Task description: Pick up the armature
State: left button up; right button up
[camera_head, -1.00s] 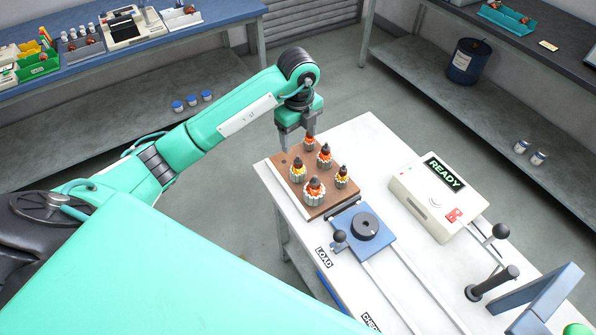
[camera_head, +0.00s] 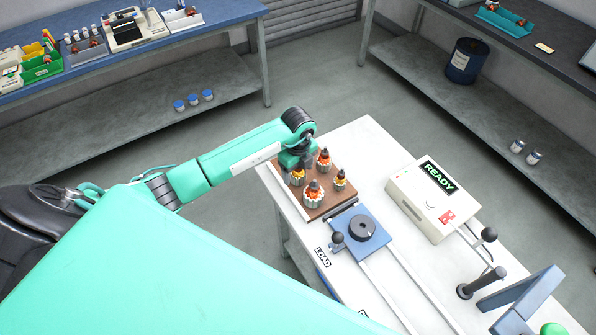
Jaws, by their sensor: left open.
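A brown tray (camera_head: 333,203) on the white bench holds several upright armatures with dark tops and orange or yellow windings. One armature (camera_head: 313,195) stands at the tray's front, one (camera_head: 340,178) at its right, one (camera_head: 323,158) toward the back and one (camera_head: 297,176) at the left. My left gripper (camera_head: 308,165) is open and low over the back part of the tray, among the armatures. Its wrist hides the tray's back corner, and its fingertips are hard to make out. My right gripper is not in view.
A blue fixture (camera_head: 375,238) with a dark round disc sits in front of the tray on rails. A white box reading READY (camera_head: 415,205) stands to the right, with black-knobbed levers near it.

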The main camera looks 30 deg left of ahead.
pick_arm(q)
jog(key=shift+f, duration=0.35)
jog(key=c, duration=1.3)
jog(key=shift+r, duration=0.15)
jog(key=shift+w+r, duration=0.1)
jog(key=shift+r, duration=0.5)
jog(key=shift+r+b, duration=2)
jog(key=shift+r, duration=7.3)
